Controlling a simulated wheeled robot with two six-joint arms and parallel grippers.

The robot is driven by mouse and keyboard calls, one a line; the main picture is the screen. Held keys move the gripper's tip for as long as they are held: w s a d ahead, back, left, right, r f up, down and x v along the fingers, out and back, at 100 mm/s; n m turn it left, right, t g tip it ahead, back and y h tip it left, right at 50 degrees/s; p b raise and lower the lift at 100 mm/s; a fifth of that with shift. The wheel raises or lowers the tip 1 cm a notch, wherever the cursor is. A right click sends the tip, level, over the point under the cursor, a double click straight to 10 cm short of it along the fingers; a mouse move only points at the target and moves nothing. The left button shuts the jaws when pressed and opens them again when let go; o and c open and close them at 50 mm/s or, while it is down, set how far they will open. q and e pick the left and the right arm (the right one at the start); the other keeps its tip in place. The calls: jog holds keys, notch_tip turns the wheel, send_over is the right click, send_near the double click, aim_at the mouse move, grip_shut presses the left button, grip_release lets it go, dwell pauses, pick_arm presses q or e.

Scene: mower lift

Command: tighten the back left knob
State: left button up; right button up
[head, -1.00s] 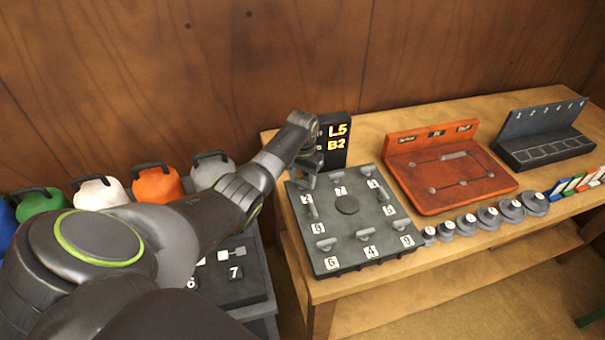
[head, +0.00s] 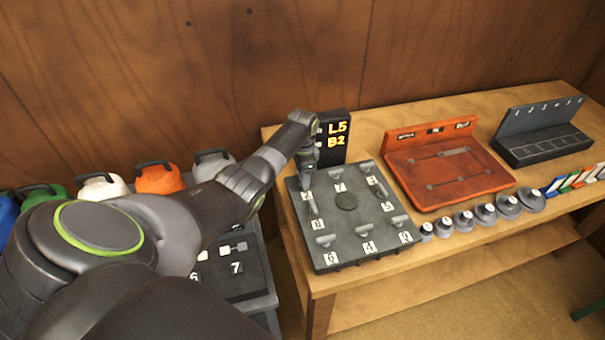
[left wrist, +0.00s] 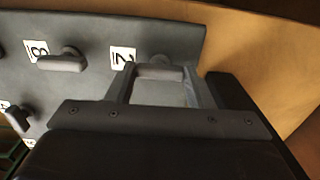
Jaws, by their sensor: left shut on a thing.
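The dark grey plate (head: 347,222) lies on the wooden bench with several lever-like knobs and numbered labels around a round disc in its middle. My left gripper (head: 306,182) reaches down at the plate's back left corner and hides most of the knob there. In the left wrist view, its two fingers (left wrist: 158,84) sit on either side of a grey knob (left wrist: 155,70) beside the label 2, shut on it. A neighbouring knob (left wrist: 62,62) beside the label 8 stands clear of the fingers. My right gripper is not in view.
A black display (head: 334,140) reading L5 and B2 stands behind the plate, close to my left wrist. An orange board (head: 450,185), a row of grey weights (head: 485,213) and a dark rack (head: 545,150) are to the right. Coloured jugs (head: 159,179) stand at left.

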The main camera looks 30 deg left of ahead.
pick_arm(q)
jog(key=shift+w+r+m, duration=0.1)
jog(key=shift+m, duration=0.2)
jog(key=o, duration=1)
notch_tip(320, 180, up, 17)
jog(key=shift+r+b, duration=0.2)
jog(key=shift+b, duration=0.2)
jog(key=shift+f, duration=0.1)
dwell(0.3)
